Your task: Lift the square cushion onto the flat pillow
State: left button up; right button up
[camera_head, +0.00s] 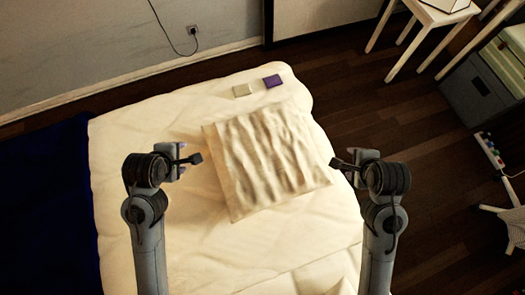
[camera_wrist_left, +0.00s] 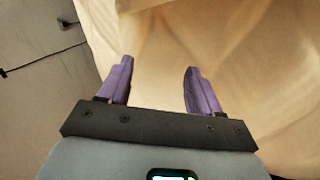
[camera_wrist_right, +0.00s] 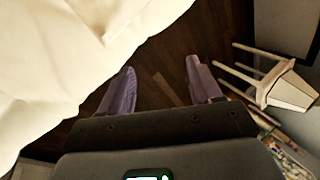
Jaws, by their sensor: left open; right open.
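A square cushion (camera_head: 268,160), beige with wavy grey-brown stripes, lies slightly turned on the middle of the cream bed. My left gripper (camera_head: 187,160) is open and empty just left of the cushion, apart from it; its spread fingers (camera_wrist_left: 158,82) show pale cloth beyond them. My right gripper (camera_head: 350,162) is open and empty just right of the cushion, near the bed's right edge; its fingers (camera_wrist_right: 162,82) have only dark floor between them. I cannot clearly make out a separate flat pillow; pale folds (camera_head: 312,280) at the bottom of the head view may be part of one.
A pale small block (camera_head: 242,90) and a purple block (camera_head: 273,81) lie at the bed's far end. Dark blue cloth (camera_head: 45,200) covers the left. A white table (camera_head: 435,15) stands back right; a power strip (camera_head: 490,150) lies on the floor at right.

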pick_arm(q)
jog(key=x, duration=1.4)
pick_arm(e)
jog(key=x, duration=1.4)
pick_arm(q)
jog(key=shift+d, duration=0.75)
pick_arm(e)
jog(key=shift+a, duration=0.75)
pick_arm(q)
jog(key=shift+d, duration=0.25)
pick_arm(e)
jog(key=shift+a, duration=0.25)
